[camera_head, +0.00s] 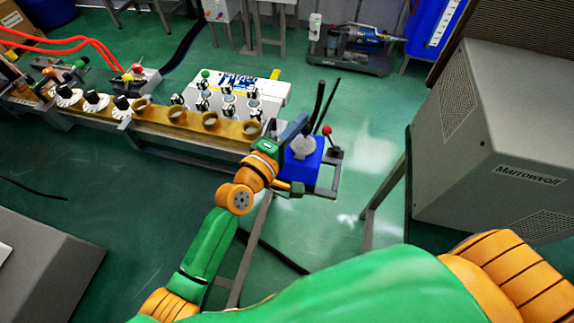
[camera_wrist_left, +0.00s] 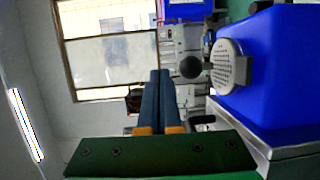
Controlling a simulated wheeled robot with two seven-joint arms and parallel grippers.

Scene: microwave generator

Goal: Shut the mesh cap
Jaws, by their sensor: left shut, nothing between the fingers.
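The mesh cap (camera_head: 303,147) is a grey round disc at the blue box (camera_head: 301,169) in the head view. In the left wrist view the cap (camera_wrist_left: 226,68) shows its perforated face and appears raised at the edge of the blue box (camera_wrist_left: 285,75). My right gripper is not in view.
A long bench (camera_head: 180,128) with several brass rings and knobs runs left of the blue box. A red-topped lever (camera_head: 326,131) and black rods (camera_head: 320,104) stand beside the box. A large grey cabinet (camera_head: 490,135) is at the right. Green floor is open between them.

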